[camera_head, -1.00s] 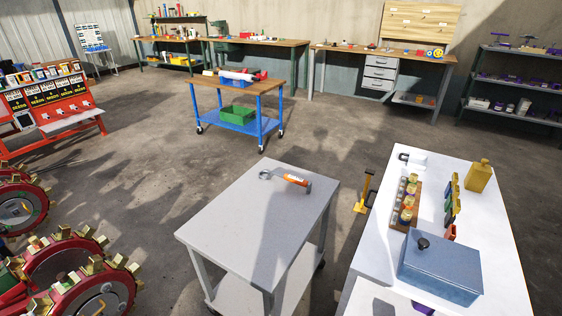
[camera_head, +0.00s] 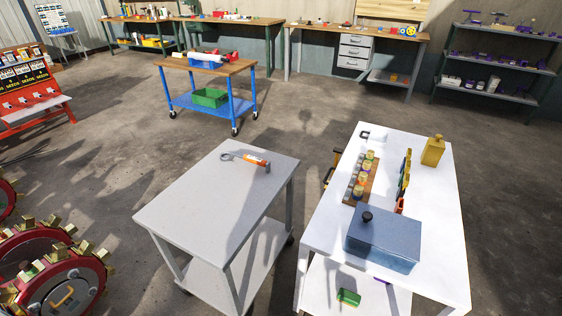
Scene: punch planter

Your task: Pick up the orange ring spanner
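The orange ring spanner (camera_head: 251,160) lies flat on the far part of a grey two-tier trolley (camera_head: 190,215). Its orange handle is to the right and its grey ring end points left. Nothing touches it and nothing hides it. Neither of my grippers shows in the head view.
A white table (camera_head: 320,225) stands to the right with a blue-grey box (camera_head: 383,240), a yellow canister (camera_head: 433,151) and a row of small jars. Red wheels with brass lugs (camera_head: 60,275) are at lower left. A blue cart (camera_head: 210,100) stands behind. Concrete floor lies open between them.

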